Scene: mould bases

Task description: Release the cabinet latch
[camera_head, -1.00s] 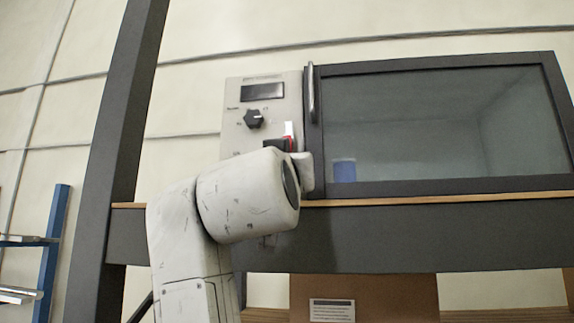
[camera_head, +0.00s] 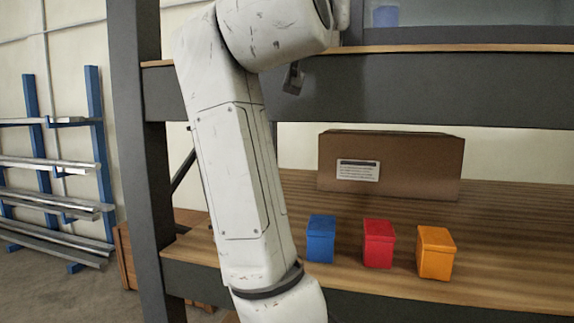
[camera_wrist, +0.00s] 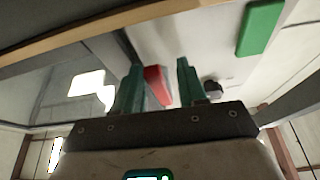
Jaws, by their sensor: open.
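The cabinet (camera_head: 460,35) shows only its lower part at the top of the head view; its control panel is out of that frame. In the wrist view, my gripper (camera_wrist: 159,64) is open, with two green fingers pointing at a pale panel (camera_wrist: 203,45). A red block (camera_wrist: 157,86), possibly the latch, shows between the fingers. I cannot tell whether either finger touches it. A dark round knob (camera_wrist: 212,87) is just right of the right finger, and a green rectangle (camera_wrist: 260,28) is at upper right.
A wooden shelf edge (camera_head: 450,47) runs under the cabinet. On the lower shelf stand a brown box (camera_head: 420,165) and small blue (camera_head: 321,240), red (camera_head: 378,245) and orange (camera_head: 436,253) boxes. A dark post (camera_head: 137,120) stands left of my arm. A blue rack (camera_head: 98,150) is farther left.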

